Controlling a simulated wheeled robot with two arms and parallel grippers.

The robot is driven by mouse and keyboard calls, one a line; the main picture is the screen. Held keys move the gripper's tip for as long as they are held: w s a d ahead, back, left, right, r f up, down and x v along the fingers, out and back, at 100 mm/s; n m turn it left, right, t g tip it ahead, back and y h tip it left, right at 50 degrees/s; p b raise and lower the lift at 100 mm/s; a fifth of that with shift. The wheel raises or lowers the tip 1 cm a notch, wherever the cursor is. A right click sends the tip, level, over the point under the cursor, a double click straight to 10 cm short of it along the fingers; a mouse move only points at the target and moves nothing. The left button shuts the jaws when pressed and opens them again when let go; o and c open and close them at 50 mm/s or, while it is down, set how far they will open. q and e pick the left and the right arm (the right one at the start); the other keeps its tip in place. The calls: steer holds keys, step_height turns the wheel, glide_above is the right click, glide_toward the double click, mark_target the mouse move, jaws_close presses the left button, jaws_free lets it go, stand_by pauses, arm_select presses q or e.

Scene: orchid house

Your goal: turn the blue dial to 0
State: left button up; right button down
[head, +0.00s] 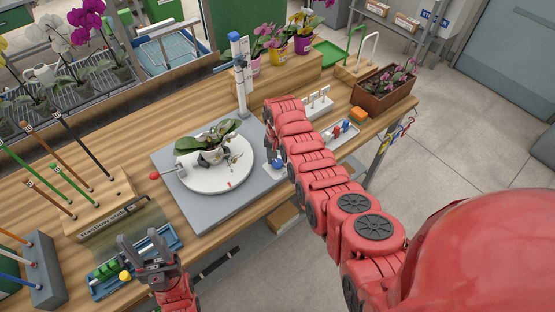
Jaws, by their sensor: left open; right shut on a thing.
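The blue dial (278,164) sits on a small pale plate at the right side of the grey base board (188,205). My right gripper (273,156) reaches down over it from above and is shut on it. The arm and fingers hide part of the dial, and I cannot read its scale or its setting. My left gripper (147,246) is open and empty, above a blue tray at the front of the bench, well away from the dial.
A white turntable (212,183) bearing a potted orchid stands on the board, with an upright post (242,85) behind. A blue tray (107,289) and wooden stake rack (99,215) stand left. A planter box (382,97) stands at the back right.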

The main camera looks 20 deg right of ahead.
steer(key=shift+f+n+b, duration=0.2)
steer(key=shift+n+b, duration=0.1)
steer(key=shift+b, duration=0.1)
steer(key=shift+n, duration=0.4)
steer(key=shift+r, duration=0.15)
steer(key=shift+c, duration=1.3)
jaws_free()
steer(key=shift+r, duration=0.1)
